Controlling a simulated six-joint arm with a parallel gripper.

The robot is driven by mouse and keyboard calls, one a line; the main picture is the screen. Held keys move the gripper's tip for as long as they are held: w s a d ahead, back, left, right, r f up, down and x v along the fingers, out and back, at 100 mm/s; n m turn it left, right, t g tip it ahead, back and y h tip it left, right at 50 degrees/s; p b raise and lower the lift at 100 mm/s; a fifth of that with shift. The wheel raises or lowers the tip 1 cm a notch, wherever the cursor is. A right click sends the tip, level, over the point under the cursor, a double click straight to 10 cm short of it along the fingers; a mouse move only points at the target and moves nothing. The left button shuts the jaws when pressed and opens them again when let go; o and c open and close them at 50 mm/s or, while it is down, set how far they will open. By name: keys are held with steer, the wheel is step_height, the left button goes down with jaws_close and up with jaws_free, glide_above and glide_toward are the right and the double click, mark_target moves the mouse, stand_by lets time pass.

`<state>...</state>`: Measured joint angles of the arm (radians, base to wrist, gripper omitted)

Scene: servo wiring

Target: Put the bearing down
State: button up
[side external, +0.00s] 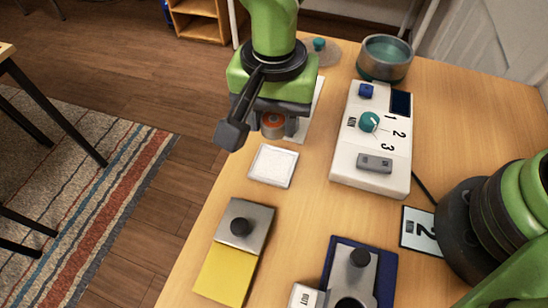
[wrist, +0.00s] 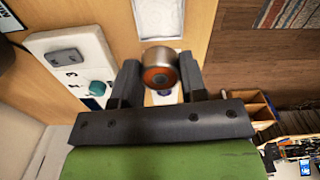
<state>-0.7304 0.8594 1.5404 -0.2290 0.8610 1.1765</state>
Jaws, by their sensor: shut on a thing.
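The bearing (side external: 273,124) is a small metal cylinder with an orange-brown face, and it also shows in the wrist view (wrist: 160,68). My gripper (side external: 271,128) is shut on it, with one dark finger on each side; in the wrist view my gripper (wrist: 160,80) has the bearing at its fingertips. In the side view the bearing appears above the table, just behind a small white square tray (side external: 273,165). The tray looks empty and also shows at the top of the wrist view (wrist: 185,18).
A white control box (side external: 345,160) with a teal knob stands to the right, with a teal bowl (side external: 385,60) behind it. A yellow-and-grey block (side external: 222,275) and a blue fixture (side external: 387,290) with black knobs lie nearer. A card marked 2 (side external: 420,230) lies at right.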

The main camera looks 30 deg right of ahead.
mark_target(274, 165)
step_height(274, 165, down, 9)
steer(key=shift+f, duration=0.1)
stand_by(0.3)
steer(key=shift+f, duration=0.15)
steer(key=o, duration=0.9)
steer(key=shift+o, duration=0.4)
step_height(274, 165, up, 12)
steer(key=shift+r, duration=0.15)
steer(key=s+d+r+n+t+y, duration=0.1)
steer(key=s+d+r+t+y, duration=0.15)
steer(key=d+r, duration=1.15)
steer(key=s+d+r+n+t, duration=0.2)
steer(key=s+d+r+t, duration=0.2)
steer(key=s+d, duration=0.3)
steer(key=s, duration=0.3)
steer(key=shift+s+d+n+t, duration=0.25)
steer(key=shift+d+n+t, duration=0.05)
steer(key=shift+d+t, duration=0.05)
